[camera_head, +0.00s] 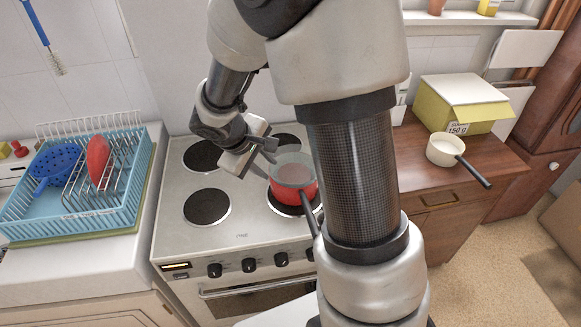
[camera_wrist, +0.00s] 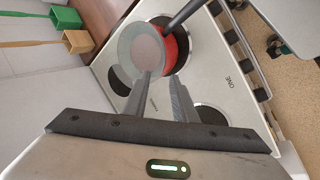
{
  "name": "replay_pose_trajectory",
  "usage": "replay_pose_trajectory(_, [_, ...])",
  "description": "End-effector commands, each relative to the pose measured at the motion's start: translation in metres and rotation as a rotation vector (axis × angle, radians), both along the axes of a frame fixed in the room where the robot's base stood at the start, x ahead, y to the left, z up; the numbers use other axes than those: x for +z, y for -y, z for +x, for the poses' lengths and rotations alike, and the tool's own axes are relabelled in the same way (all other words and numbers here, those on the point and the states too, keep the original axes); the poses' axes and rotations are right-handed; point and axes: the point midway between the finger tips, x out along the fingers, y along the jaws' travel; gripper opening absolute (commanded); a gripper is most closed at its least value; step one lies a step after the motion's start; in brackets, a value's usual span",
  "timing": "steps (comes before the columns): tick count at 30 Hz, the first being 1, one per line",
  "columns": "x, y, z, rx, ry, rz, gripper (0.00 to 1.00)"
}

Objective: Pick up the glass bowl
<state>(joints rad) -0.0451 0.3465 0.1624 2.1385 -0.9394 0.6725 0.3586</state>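The glass bowl (camera_head: 293,166) is clear and round. It rests on top of a red pot (camera_head: 292,190) on the front right burner of the stove. The bowl shows in the wrist view (camera_wrist: 138,48), overlapping the red pot (camera_wrist: 176,52). My gripper (camera_head: 270,153) is at the bowl's back left rim, tilted down toward it. In the wrist view, the fingers of my gripper (camera_wrist: 161,78) are apart with a gap between them. The left fingertip overlaps the bowl's rim; I cannot tell if it touches. My arm hides part of the stove's right side.
The stove (camera_head: 240,237) has several dark burners. A blue dish rack (camera_head: 130,190) with a red plate and blue colander stands left. A cream saucepan (camera_head: 443,150) and a yellow box (camera_head: 460,103) sit on the wooden counter right. The pot's dark handle (camera_head: 309,213) points forward.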

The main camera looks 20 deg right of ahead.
Motion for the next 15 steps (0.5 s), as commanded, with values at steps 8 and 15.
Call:
replay_pose_trajectory(8, [-0.036, 0.018, 0.011, -0.001, -0.001, -0.001, 0.25])
replay_pose_trajectory(15, [-0.055, 0.025, 0.017, -0.001, -0.004, 0.000, 0.25])
